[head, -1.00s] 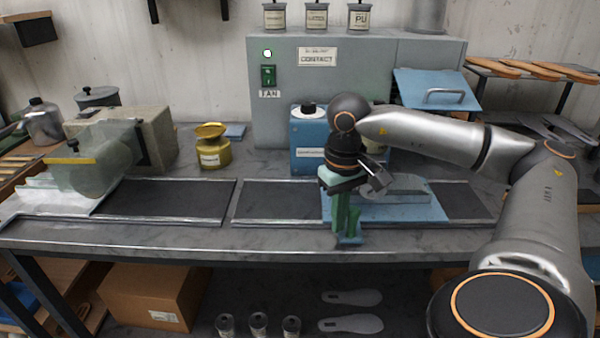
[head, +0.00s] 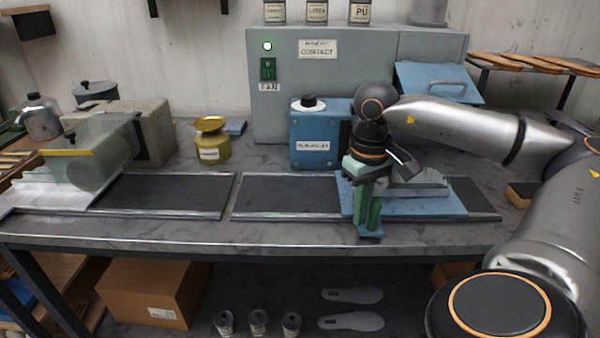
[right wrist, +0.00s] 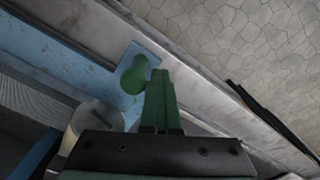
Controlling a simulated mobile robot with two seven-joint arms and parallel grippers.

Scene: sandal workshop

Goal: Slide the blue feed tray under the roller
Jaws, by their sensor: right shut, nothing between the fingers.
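The blue feed tray (head: 440,207) lies on the right-hand track, carrying a grey ribbed piece (head: 428,182). A tab with an upright green peg (head: 375,214) sticks out at its front-left; the tab (right wrist: 143,50) and peg (right wrist: 134,76) also show in the right wrist view. My right gripper (head: 363,230) is shut and empty, its green fingers just left of the peg, touching or nearly so. The fingers (right wrist: 161,78) show beside the peg in the wrist view. A blue housing (head: 315,143) stands behind the track. I cannot make out the roller; my right arm hides the area beside the housing. My left gripper is not in view.
The dark track (head: 285,196) left of the tray is bare. A clear guard (head: 90,155) stands at the left, a yellow pot (head: 212,143) behind the track. A grey cabinet (head: 350,75) stands at the back. The bench front edge (head: 250,236) is clear.

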